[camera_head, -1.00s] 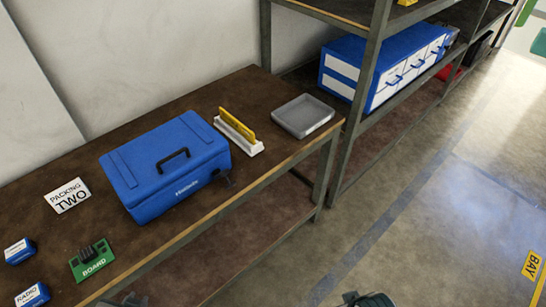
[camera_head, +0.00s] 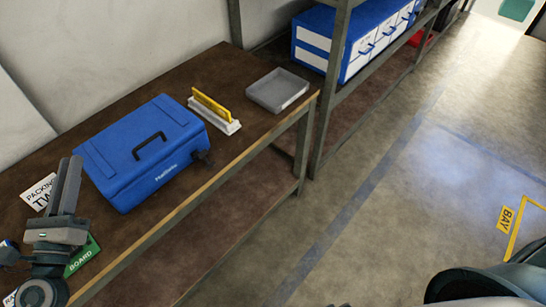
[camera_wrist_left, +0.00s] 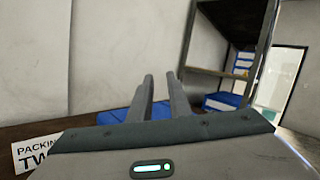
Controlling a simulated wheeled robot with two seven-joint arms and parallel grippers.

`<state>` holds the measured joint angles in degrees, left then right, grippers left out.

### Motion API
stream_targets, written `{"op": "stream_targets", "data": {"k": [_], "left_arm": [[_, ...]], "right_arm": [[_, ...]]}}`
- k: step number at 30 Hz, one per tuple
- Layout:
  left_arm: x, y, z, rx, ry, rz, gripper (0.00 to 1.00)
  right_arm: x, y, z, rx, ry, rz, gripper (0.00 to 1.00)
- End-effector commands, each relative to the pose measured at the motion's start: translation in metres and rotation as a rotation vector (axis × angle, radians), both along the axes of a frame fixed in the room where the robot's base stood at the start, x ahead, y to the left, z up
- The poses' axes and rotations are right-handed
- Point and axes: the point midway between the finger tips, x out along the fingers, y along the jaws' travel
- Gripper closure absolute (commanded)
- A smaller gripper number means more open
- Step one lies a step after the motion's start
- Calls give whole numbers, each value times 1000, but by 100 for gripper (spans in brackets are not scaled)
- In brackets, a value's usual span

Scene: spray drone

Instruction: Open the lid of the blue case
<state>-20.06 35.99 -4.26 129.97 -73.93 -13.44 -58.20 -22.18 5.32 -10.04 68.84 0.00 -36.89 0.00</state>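The blue case (camera_head: 135,170) lies on the brown table with its lid shut. In the left wrist view a strip of the blue case (camera_wrist_left: 112,116) shows behind the fingers, mostly hidden by the gripper body. My left gripper (camera_head: 70,168) is left of the case, above the table, fingers apart and empty. Its two fingers (camera_wrist_left: 160,80) show a gap in the wrist view. My right gripper is not in view.
A white holder with a yellow plate (camera_head: 213,112) and a grey tray (camera_head: 277,90) stand right of the case. The packing sign (camera_head: 38,190) and green board (camera_head: 84,256) are partly behind my left arm. Shelving with blue drawers (camera_head: 350,45) stands beyond the table.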

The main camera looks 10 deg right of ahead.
Motion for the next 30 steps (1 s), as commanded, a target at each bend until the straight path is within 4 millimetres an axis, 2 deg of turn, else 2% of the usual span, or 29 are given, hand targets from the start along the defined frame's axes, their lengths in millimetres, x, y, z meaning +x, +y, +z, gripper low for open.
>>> {"op": "stream_targets", "data": {"k": [2, 6, 9, 13, 18, 30], "left_arm": [[4, -15, 1, 259, -51, -65, 83], [7, -34, -16, 711, -126, -169, 83], [9, -36, -36, 990, -163, -232, 83], [11, -29, -58, 1250, -191, -293, 83], [13, -22, -70, 1397, -203, -327, 83], [13, -22, -71, 1404, -203, -329, 83]], "right_arm": [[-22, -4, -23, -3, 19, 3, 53], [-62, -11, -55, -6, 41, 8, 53], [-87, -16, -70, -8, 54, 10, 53], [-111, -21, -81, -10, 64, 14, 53], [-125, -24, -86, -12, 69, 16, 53], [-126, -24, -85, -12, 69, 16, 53]]}}
